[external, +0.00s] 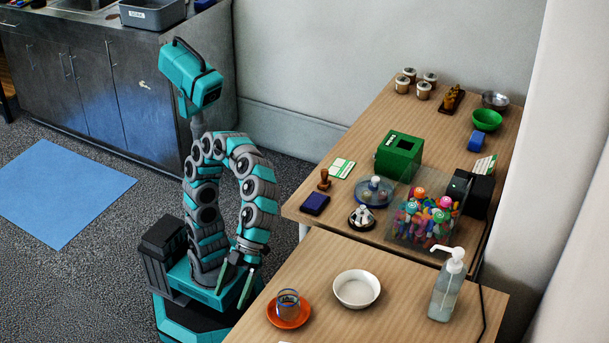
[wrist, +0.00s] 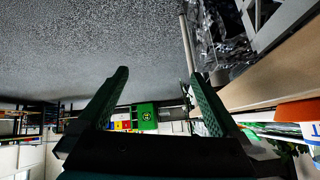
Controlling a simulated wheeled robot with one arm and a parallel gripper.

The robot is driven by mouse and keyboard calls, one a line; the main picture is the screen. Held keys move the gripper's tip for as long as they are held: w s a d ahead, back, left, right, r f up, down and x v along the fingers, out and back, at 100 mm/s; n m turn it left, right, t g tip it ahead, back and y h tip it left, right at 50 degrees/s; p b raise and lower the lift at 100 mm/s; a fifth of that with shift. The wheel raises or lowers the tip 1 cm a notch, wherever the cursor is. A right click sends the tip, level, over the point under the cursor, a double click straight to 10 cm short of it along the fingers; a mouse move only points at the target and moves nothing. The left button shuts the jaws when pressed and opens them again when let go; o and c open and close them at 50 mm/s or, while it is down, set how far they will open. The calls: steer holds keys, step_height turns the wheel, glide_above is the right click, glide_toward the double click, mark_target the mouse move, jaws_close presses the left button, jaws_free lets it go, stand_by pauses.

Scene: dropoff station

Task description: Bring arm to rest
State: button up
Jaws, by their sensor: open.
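My arm is arched up from its base, and its end hangs downward. My gripper (external: 231,296) is at the left edge of the near table (external: 400,270), left of the orange saucer. Its two green fingers are spread apart with nothing between them. In the wrist view the open gripper (wrist: 158,76) has grey floor beyond its fingertips, and a table edge lies to the right. I cannot tell from these views exactly how far the fingers are from the table.
On the near table are an orange saucer (external: 272,317) with a glass (external: 288,302), a white bowl (external: 357,289) and a pump bottle (external: 447,287). The far table holds a green box (external: 399,154) and a bin of colourful items (external: 423,218). A blue mat (external: 60,190) lies on open floor.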

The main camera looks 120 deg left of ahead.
steer(key=s+a+f+n+y+p, duration=0.2)
steer(key=a+n+p, duration=0.2)
steer(key=a+n, duration=0.45)
steer(key=s+a+f+n+y+p, duration=0.2)
steer(key=a+f+n+p, duration=0.15)
steer(key=a+n, duration=0.45)
steer(key=s+a+f+n+g+y+p, duration=0.1)
steer(key=s+a+f+n+y, duration=0.3)
steer(key=s+a, duration=0.7)
steer(key=shift+s+a+f+p, duration=0.35)
steer(key=shift+s+f, duration=0.15)
steer(key=shift+f, duration=0.1)
